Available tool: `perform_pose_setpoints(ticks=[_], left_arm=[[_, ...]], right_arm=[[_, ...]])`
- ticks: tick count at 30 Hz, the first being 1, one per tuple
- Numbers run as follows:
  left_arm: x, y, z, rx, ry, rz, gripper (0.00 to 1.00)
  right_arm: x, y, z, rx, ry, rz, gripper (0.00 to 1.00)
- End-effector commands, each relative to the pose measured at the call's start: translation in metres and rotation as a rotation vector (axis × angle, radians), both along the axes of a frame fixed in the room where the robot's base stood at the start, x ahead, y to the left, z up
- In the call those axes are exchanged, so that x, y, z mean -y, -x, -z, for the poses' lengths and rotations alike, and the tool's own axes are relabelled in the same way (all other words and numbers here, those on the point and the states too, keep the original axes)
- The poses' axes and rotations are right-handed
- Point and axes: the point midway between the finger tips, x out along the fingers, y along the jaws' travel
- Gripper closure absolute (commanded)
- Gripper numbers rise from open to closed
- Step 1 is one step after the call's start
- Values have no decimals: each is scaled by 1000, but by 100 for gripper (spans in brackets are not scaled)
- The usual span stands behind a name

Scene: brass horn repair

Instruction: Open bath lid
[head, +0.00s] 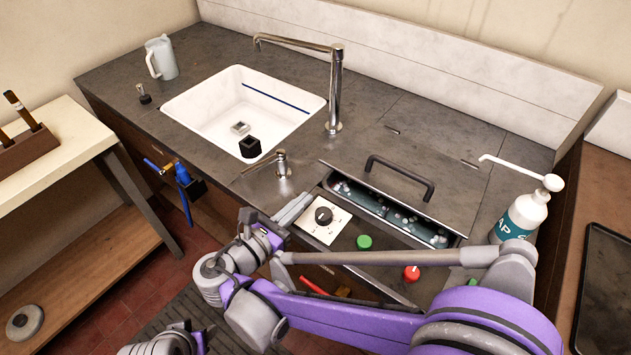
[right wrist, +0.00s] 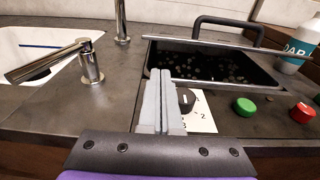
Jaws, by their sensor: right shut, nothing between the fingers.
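The bath lid (head: 432,166) is a dark grey panel with a black bar handle (head: 400,170), set in the worktop right of the sink. It stands ajar: its front edge is clear of the bath's front rim. The bath (head: 385,209) shows in the gap, with many small pale pieces inside. In the right wrist view the handle (right wrist: 228,20) is above the opening (right wrist: 215,68). My right gripper (head: 293,208) is shut and empty, in front of the bath's left end by the dial, apart from the lid and handle. My left gripper's fingers are not seen.
A white dial plate (head: 323,220), a green button (head: 364,242) and a red button (head: 411,272) lie along the front. A soap bottle (head: 523,216) stands at right. The sink (head: 215,110) and tall tap (head: 337,90) are left.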

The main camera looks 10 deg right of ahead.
Motion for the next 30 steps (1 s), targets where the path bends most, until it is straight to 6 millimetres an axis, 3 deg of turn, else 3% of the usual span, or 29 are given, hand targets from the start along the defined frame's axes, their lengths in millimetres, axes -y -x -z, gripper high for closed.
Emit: perform_pose_setpoints(ticks=[13,19,30], left_arm=[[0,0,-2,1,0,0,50],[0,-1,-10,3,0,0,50],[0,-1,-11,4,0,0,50]], right_arm=[[71,-58,10,0,-2,6,100],[75,-64,-20,1,-2,0,100],[78,-66,-28,0,-3,0,100]])
